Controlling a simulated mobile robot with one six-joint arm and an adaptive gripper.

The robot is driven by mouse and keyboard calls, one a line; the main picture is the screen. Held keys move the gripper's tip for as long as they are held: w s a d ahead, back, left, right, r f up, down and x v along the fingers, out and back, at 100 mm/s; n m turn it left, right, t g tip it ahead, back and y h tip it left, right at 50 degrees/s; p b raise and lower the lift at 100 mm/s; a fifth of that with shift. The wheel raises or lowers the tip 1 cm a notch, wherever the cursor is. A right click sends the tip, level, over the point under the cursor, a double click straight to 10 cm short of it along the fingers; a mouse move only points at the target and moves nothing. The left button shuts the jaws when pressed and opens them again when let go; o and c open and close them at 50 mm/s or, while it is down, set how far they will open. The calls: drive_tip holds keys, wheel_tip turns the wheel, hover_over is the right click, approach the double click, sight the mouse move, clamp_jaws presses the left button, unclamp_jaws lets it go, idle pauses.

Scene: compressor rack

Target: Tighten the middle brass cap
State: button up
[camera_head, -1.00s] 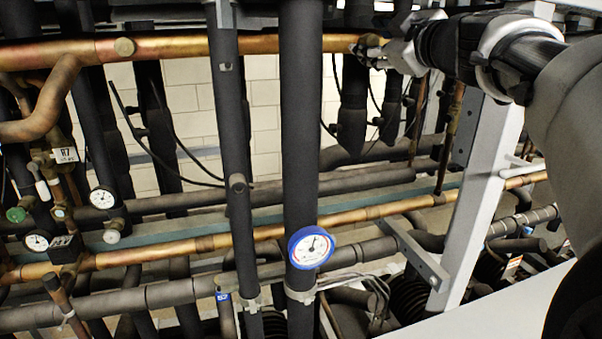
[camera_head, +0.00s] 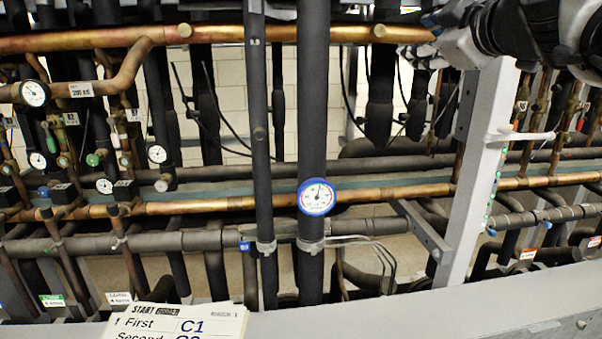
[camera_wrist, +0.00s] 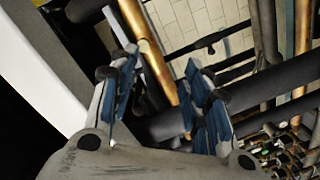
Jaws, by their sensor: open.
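A long copper pipe (camera_head: 90,40) runs across the top of the head view. I cannot tell which cap is the middle one, as dark vertical pipes cover part of the copper pipe. My gripper (camera_head: 428,48) is at the upper right, to the right of the right cap and apart from it. In the wrist view my gripper (camera_wrist: 162,88) is open, its blue-padded fingers spread with nothing between them. No cap can be made out between them there.
Two dark vertical pipes stand in front, one bearing a blue-rimmed gauge (camera_head: 316,197). A pale upright post (camera_head: 478,170) stands below my arm. Gauges and valves crowd the left. A paper sign (camera_head: 180,322) is at the bottom, by a pale ledge (camera_head: 400,315).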

drive_tip(key=s+a+f+m+g+b, duration=0.1)
drive_tip(key=s+a+f+g+b, duration=0.1)
drive_tip(key=f, duration=0.9)
drive_tip(key=s+a+f+m+g+b, duration=0.1)
drive_tip(key=s+a+f+g+b, duration=0.2)
drive_tip(key=f, duration=0.9)
drive_tip(key=shift+s+a+y, duration=0.15)
drive_tip(key=shift+a+y, duration=0.15)
drive_tip(key=shift+a, duration=0.65)
drive_tip(key=shift+f, duration=0.1)
